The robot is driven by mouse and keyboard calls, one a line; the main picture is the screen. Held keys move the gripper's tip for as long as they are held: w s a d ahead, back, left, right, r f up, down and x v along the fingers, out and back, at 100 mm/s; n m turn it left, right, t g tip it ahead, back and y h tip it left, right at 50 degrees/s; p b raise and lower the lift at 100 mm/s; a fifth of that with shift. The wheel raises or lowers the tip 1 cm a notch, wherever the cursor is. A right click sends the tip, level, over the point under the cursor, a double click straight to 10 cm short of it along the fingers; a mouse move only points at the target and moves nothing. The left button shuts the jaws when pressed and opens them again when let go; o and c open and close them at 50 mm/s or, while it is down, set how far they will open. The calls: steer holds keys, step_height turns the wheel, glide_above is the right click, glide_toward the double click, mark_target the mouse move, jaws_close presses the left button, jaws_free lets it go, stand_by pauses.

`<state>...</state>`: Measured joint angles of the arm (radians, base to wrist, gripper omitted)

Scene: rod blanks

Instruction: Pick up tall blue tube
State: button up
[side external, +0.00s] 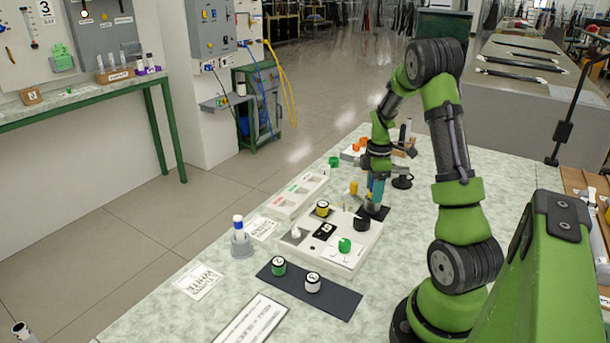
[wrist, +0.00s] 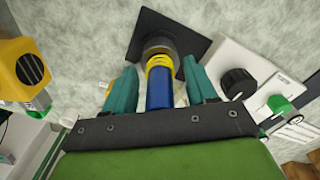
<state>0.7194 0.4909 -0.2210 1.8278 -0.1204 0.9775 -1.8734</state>
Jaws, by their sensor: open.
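A blue tube (wrist: 159,96) with a yellow band stands in a round grey holder on a black square mat (wrist: 140,32). The mat also shows in the side view (side external: 382,213), where the tube is mostly hidden by my fingers. My gripper (wrist: 160,88) is open, with one teal finger on each side of the tube. A small gap shows on both sides. In the side view my gripper (side external: 376,192) points down above the mat. Another tube, blue and white (side external: 238,222), stands in a grey holder at the left of the table.
A pale panel (side external: 345,262) with knobs lies left of and in front of the gripper. A dark mat (side external: 335,300) holds two small jars.

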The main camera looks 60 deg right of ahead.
jaws_close()
stand_by(0.3)
